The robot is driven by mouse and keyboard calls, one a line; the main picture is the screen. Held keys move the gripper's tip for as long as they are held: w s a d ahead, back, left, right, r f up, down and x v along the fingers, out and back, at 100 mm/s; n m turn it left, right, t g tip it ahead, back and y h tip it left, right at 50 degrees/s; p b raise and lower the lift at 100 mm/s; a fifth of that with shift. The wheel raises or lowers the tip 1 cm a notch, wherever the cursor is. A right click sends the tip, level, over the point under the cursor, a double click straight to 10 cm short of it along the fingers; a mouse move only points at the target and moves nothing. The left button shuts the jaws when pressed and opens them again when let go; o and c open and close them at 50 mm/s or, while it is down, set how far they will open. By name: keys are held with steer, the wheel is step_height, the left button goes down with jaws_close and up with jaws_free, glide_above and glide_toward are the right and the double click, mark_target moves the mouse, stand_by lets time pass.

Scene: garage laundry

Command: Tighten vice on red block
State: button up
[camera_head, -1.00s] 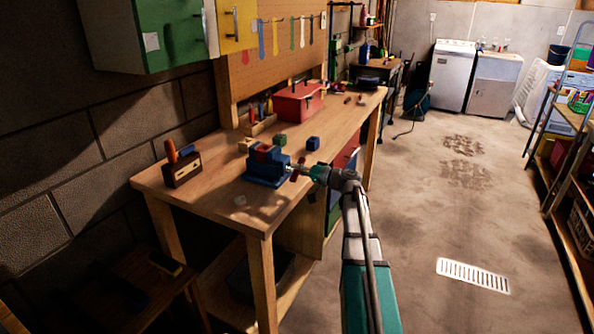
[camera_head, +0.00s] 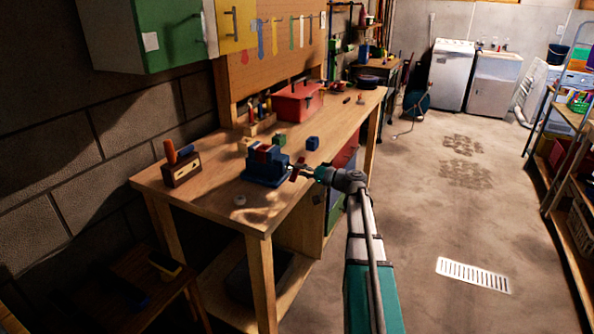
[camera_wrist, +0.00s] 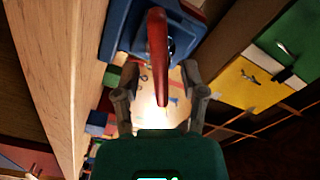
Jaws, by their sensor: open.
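The blue vice (camera_head: 268,175) stands on the workbench near its front edge. The red block (camera_head: 262,152) sits between its jaws; whether it is clamped firmly I cannot tell. The vice's red handle (camera_head: 296,171) faces my gripper (camera_head: 312,172). In the wrist view the blue vice (camera_wrist: 118,30) is at the top, and the red handle (camera_wrist: 157,58) reaches down between the spread fingers of my gripper (camera_wrist: 160,72). The gripper is open, with a gap on both sides of the handle.
On the workbench (camera_head: 225,203) are a green block (camera_head: 279,140), a blue block (camera_head: 313,143), a red toolbox (camera_head: 298,102) and a wooden tool holder (camera_head: 182,170). Coloured drawers (camera_head: 335,200) are below the bench top. Floor to the right is clear.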

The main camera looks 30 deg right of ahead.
steer(key=v, duration=1)
steer(key=shift+s, duration=0.2)
